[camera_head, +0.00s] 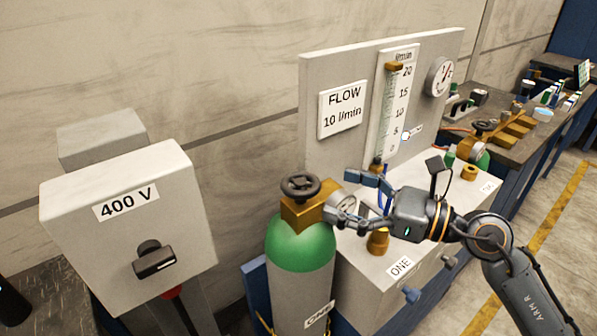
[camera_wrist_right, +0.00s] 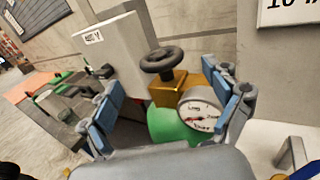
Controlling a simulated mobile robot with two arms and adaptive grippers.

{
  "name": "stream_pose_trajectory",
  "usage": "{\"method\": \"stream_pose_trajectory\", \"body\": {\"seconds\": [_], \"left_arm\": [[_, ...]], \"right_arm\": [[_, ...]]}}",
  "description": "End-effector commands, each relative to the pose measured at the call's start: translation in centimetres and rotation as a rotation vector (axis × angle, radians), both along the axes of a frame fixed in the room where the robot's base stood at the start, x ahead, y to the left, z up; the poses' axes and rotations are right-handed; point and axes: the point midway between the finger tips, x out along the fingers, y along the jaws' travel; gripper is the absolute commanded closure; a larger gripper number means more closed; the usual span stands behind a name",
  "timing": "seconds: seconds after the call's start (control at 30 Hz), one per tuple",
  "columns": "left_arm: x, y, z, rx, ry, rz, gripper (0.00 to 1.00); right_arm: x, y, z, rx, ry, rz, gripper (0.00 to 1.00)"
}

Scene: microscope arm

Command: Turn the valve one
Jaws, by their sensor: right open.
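A dark handwheel valve (camera_head: 300,185) sits on a brass block (camera_head: 304,212) atop a green-shouldered gas cylinder (camera_head: 300,250). The cylinder's low label is partly readable and seems to say ONE. A round gauge (camera_head: 341,200) is on the block's right side. My right gripper (camera_head: 345,192) is open and empty, just right of the handwheel and close to the gauge. In the right wrist view, the handwheel (camera_wrist_right: 163,62) stands beyond and between the spread blue-padded fingers (camera_wrist_right: 170,102), apart from them. The gauge (camera_wrist_right: 201,108) is close to the right-hand finger. My left gripper is not in view.
A grey 400 V box (camera_head: 125,235) with a dark knob stands left of the cylinder. A box labelled ONE (camera_head: 385,285) with brass fittings is under my right arm. A FLOW panel (camera_head: 345,70) rises behind. A second cylinder with a handwheel (camera_head: 482,126) stands farther right.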

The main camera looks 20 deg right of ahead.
Motion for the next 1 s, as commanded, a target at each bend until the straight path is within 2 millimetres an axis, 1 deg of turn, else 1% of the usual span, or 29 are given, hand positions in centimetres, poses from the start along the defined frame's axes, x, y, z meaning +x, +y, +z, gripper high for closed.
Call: {"method": "stream_pose_trajectory", "body": {"seconds": [0.03, 0.2, 0.4, 0.6, 0.83, 0.87, 0.9, 0.97, 1.0], "left_arm": [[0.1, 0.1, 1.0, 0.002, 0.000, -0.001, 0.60], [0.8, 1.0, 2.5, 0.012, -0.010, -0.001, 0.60], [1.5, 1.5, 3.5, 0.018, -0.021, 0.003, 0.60], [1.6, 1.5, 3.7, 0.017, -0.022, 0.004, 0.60], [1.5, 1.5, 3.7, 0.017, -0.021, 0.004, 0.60], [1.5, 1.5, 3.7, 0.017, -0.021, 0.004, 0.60], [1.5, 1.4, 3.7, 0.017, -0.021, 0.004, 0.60], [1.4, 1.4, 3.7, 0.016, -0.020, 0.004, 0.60], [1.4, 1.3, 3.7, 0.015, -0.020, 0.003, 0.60]], "right_arm": [[0.8, 0.7, 0.6, 0.005, 0.000, 0.001, 0.11], [3.0, 3.2, 0.6, 0.006, 0.000, 0.000, 0.11], [4.9, 5.2, 0.3, 0.004, 0.000, -0.001, 0.11], [5.5, 6.0, 0.0, 0.001, 0.001, 0.000, 0.11], [5.5, 6.0, 0.0, 0.001, 0.001, -0.001, 0.11], [5.5, 6.0, 0.0, 0.001, 0.001, -0.001, 0.15], [5.5, 6.0, 0.0, 0.001, 0.001, -0.001, 0.23], [5.5, 6.0, 0.0, 0.001, 0.001, -0.001, 0.36], [5.5, 6.0, 0.0, 0.001, 0.001, 0.000, 0.44]]}}
